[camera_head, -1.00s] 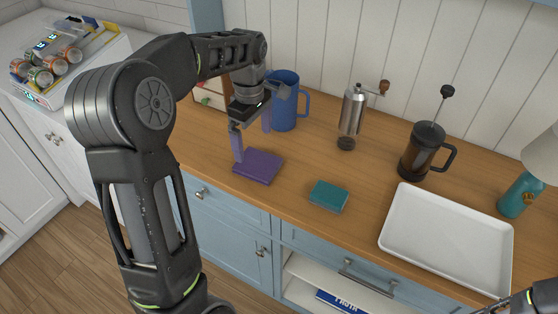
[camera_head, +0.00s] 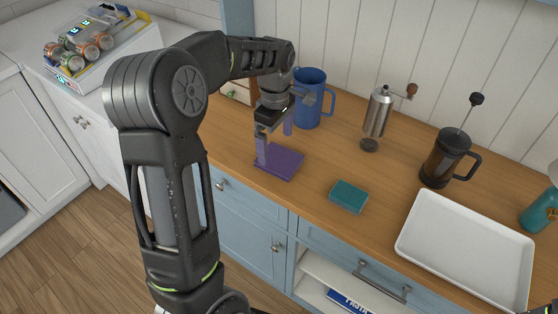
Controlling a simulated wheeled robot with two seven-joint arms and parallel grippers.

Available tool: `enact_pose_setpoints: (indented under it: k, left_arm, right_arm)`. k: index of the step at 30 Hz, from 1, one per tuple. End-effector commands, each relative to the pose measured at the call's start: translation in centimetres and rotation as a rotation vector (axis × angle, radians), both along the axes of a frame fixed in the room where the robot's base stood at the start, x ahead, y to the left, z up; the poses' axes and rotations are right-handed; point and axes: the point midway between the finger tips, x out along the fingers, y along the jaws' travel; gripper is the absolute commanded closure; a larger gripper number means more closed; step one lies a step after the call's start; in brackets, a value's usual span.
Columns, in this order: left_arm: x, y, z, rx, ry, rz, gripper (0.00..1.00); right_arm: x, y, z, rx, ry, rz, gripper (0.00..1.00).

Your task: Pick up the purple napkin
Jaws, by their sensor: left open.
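The purple napkin (camera_head: 284,164) lies flat and folded on the wooden counter, near its front edge. My left gripper (camera_head: 274,148) is open above the napkin, pointing down. One purple-tinted finger stands at the napkin's left edge and the other is further back, over or behind it. I cannot tell whether the fingertips touch the napkin. My right gripper is not clearly in view; only a dark bit of my right arm shows at the bottom right corner.
A teal folded cloth or sponge (camera_head: 349,196) lies to the right. A blue pitcher (camera_head: 307,98) stands just behind the gripper. A grinder (camera_head: 376,117), a French press (camera_head: 444,158) and a white tray (camera_head: 466,246) are further right. Bare counter lies between napkin and grinder.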

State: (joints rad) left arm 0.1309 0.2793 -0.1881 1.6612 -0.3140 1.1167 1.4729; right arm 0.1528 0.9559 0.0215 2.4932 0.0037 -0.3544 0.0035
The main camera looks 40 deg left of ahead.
Motion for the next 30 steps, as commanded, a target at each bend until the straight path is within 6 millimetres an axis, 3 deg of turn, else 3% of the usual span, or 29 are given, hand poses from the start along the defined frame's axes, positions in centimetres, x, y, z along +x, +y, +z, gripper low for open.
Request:
enact_pose_setpoints:
  k: [5,15,30]
  left_arm:
    - [0.0,0.0,-0.7,0.0,0.001,0.0,0.0]
    - [-0.1,0.0,-5.0,0.0,0.001,0.001,0.0]
    - [0.0,0.0,-5.2,0.001,-0.001,0.0,0.0]
  right_arm:
    - [0.0,0.0,0.4,-0.001,0.001,0.0,0.71]
    - [-0.2,-0.1,1.4,-0.004,0.006,-0.001,0.71]
    - [-0.2,-0.1,1.3,-0.004,0.006,-0.001,0.71]
